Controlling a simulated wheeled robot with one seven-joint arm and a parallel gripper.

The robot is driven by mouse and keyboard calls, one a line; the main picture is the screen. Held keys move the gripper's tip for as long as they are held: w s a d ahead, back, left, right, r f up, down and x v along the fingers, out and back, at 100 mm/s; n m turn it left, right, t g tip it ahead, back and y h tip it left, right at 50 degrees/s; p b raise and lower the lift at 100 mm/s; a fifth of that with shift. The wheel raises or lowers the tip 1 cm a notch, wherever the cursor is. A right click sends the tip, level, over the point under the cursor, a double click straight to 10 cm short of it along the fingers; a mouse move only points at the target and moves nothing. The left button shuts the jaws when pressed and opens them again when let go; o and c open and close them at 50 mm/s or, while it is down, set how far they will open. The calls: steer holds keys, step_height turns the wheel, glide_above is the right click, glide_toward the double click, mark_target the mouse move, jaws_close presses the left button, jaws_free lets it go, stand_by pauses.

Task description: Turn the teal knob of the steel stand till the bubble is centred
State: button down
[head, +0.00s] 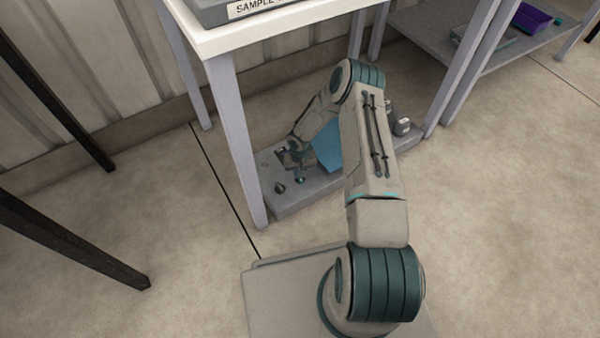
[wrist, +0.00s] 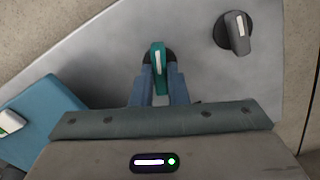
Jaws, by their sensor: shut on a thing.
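The teal knob (wrist: 157,56) stands on the grey top of the steel stand (wrist: 105,45), with a pale line along its grip. My gripper (wrist: 159,77) is shut on this knob, one blue finger on each side. In the head view my gripper (head: 289,155) reaches down to the low grey stand (head: 315,199) under a table. A blue block (wrist: 48,118) is at the left in the wrist view, with a white-and-green piece (wrist: 10,122) on it, cut off by the picture edge. I cannot make out a bubble.
A dark grey knob (wrist: 236,34) with a white line stands right of the teal one. A white-topped table (head: 250,30) is above the stand, its leg (head: 238,150) close by. A shelf (head: 470,40) stands at the back right. The floor at right is clear.

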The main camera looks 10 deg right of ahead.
steer(key=c, duration=1.4)
jaws_free()
steer(key=shift+c, duration=0.2)
step_height(320, 180, up, 14)
steer(key=p, duration=0.5)
steer(key=shift+f, duration=0.15)
